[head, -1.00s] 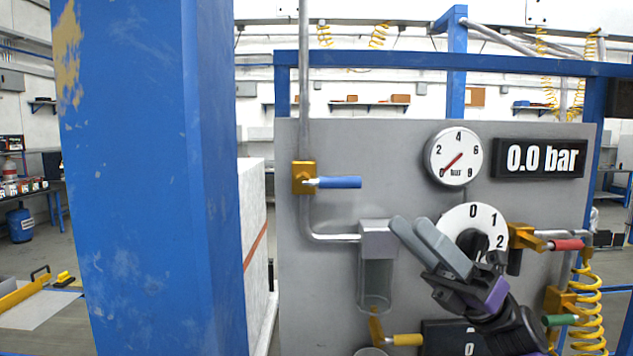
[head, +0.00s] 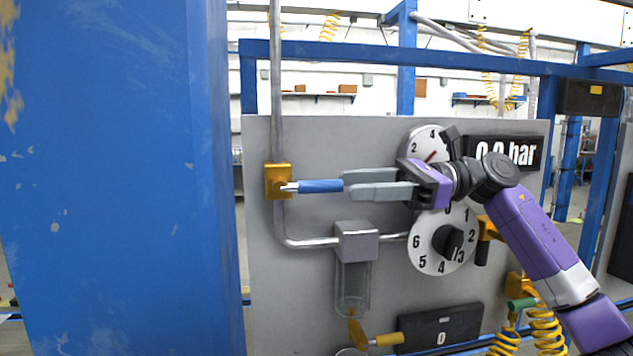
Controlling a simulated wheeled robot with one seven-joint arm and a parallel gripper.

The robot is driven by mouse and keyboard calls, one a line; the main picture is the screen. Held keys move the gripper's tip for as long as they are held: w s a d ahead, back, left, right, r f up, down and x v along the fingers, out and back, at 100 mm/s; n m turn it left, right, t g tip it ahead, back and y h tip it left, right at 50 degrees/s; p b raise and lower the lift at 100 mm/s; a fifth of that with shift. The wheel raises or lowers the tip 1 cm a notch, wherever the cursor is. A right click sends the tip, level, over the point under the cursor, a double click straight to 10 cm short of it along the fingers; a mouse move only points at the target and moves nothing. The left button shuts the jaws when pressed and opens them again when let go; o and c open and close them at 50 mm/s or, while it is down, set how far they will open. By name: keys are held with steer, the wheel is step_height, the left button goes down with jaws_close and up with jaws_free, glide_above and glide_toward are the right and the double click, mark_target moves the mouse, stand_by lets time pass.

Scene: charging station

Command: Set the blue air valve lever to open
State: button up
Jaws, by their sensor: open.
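The blue air valve lever (head: 320,186) sticks out horizontally to the right from its brass valve body (head: 279,181) on the vertical grey pipe. My gripper (head: 352,184) is open just right of the lever, pointing left. Its two grey fingers lie one above the other, with their tips at about the lever's free end. I cannot tell whether they touch it. My purple arm reaches in from the lower right and hides part of the gauge and of the digital pressure display (head: 506,152).
A large blue post (head: 120,180) stands close on the left. On the grey panel below are a clear filter bowl (head: 353,285), a numbered dial (head: 447,246), a yellow lever (head: 388,340) and a green lever (head: 522,303). Blue frame bars run above the panel.

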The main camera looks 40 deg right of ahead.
mark_target(324, 186)
steer(key=p+x, duration=0.1)
steer(key=x, duration=0.4)
steer(key=shift+r+p, duration=0.1)
steer(key=shift+p, duration=0.25)
steer(key=shift+w+a, duration=0.35)
steer(key=shift+a, duration=0.1)
jaws_close()
stand_by(0.7)
